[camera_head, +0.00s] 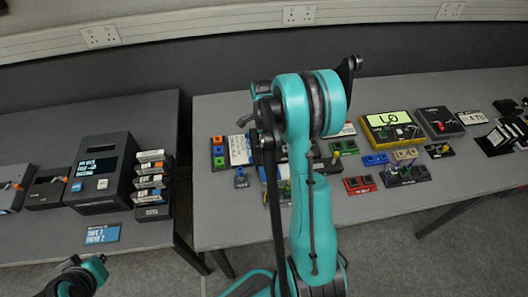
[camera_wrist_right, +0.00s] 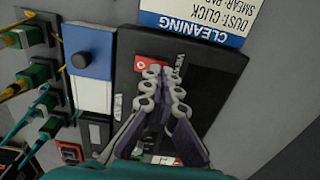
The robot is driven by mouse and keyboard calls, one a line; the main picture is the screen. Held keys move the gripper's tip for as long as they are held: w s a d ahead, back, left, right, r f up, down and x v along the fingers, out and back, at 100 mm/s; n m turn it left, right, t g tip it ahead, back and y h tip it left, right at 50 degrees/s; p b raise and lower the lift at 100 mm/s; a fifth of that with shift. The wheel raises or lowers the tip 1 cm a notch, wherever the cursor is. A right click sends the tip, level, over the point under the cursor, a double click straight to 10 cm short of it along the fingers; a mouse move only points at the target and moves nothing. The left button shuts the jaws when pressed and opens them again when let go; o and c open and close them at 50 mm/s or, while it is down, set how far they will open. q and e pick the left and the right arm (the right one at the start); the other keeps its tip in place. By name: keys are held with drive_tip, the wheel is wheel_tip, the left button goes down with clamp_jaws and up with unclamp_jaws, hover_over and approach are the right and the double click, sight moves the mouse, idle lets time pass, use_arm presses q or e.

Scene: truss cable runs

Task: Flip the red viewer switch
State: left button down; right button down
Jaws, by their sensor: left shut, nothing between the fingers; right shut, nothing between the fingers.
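In the right wrist view a black box (camera_wrist_right: 205,75) bears lettering that starts like "VIEW". A red patch with a white ring mark (camera_wrist_right: 141,65) is on its face. My right gripper (camera_wrist_right: 154,74) is shut and empty, its fingertips over the edge of that red patch; I cannot tell whether they touch. The fingers hide the middle of the box, so the switch lever and its position are not clear. In the head view my right arm hides the box and the right gripper. My left gripper (camera_head: 72,275) is shut and empty at the lower left, away from the tables.
In the head view a yellow-framed tester (camera_head: 392,128) stands to the right.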

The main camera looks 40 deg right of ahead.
drive_tip(key=shift+f+b, duration=0.55)
drive_tip(key=shift+f, duration=0.15)
drive_tip(key=shift+r, duration=0.1)
drive_tip(key=shift+r+p, duration=2.35)
drive_tip(key=shift+r, duration=1.15)
drive_tip(key=s+a+r+n+t+b, duration=0.3)
drive_tip(key=s+a+r+n+t, duration=0.15)
drive_tip(key=a+r+n, duration=0.65)
drive_tip(key=s+a+f+n+t+b, duration=0.1)
drive_tip(key=s+a+n+t, duration=0.1)
drive_tip(key=s+a+n, duration=0.7)
drive_tip(key=a+n, duration=0.3)
drive_tip(key=shift+a+f+n+t+b, duration=0.2)
drive_tip(key=shift+f+n+t+b, duration=0.15)
drive_tip(key=shift+f+n+b, duration=0.05)
